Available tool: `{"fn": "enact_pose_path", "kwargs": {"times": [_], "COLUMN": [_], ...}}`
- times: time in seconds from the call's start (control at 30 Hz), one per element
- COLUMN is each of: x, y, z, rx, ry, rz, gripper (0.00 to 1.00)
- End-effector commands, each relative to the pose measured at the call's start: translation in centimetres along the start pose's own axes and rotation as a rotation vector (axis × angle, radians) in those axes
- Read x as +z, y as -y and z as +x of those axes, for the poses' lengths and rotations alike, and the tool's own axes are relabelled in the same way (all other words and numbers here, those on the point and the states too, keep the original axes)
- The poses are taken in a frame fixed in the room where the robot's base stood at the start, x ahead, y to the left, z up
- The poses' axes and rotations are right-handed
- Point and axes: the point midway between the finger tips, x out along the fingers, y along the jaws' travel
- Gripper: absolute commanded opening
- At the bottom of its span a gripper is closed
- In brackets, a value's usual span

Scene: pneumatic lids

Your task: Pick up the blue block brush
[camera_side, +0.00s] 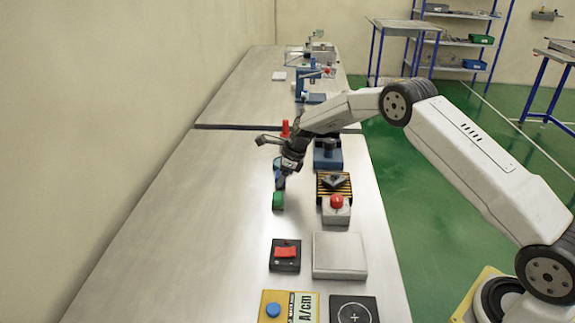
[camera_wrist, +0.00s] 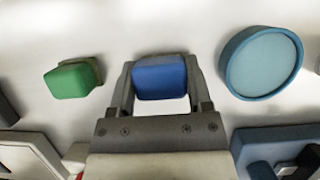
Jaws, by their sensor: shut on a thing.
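The blue block brush (camera_wrist: 159,80) sits between the two fingers of my gripper (camera_wrist: 160,70) in the wrist view, with a finger against each side. My gripper is shut on it. In the side view my gripper (camera_side: 281,182) points down low over the near metal bench, just behind the green block (camera_side: 278,201). The blue block is small and mostly hidden by the gripper there. I cannot tell whether it touches the bench or is held slightly above it.
In the wrist view, a green block (camera_wrist: 73,80) lies left and a round blue dish (camera_wrist: 262,62) lies right, both close. A red button box (camera_side: 336,210), red switch (camera_side: 285,254) and grey plate (camera_side: 340,256) stand nearer. The bench's left side is clear.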

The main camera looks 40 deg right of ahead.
Motion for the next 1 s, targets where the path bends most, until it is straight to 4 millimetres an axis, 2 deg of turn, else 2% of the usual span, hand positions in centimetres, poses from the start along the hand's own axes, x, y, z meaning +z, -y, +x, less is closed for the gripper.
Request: {"fn": "enact_pose_path", "kwargs": {"times": [0.17, 0.37, 0.57, 1.0], "x": [0.4, 1.2, 1.0, 0.0], "y": [0.0, 0.0, -1.2, -4.7], "z": [-0.9, -3.0, -4.9, -10.3], "rx": [0.000, 0.001, 0.002, 0.001], "ry": [0.000, -0.001, -0.001, -0.002], "rz": [0.000, 0.000, 0.000, 0.000], "gripper": [0.05, 0.05, 0.05, 0.05]}}
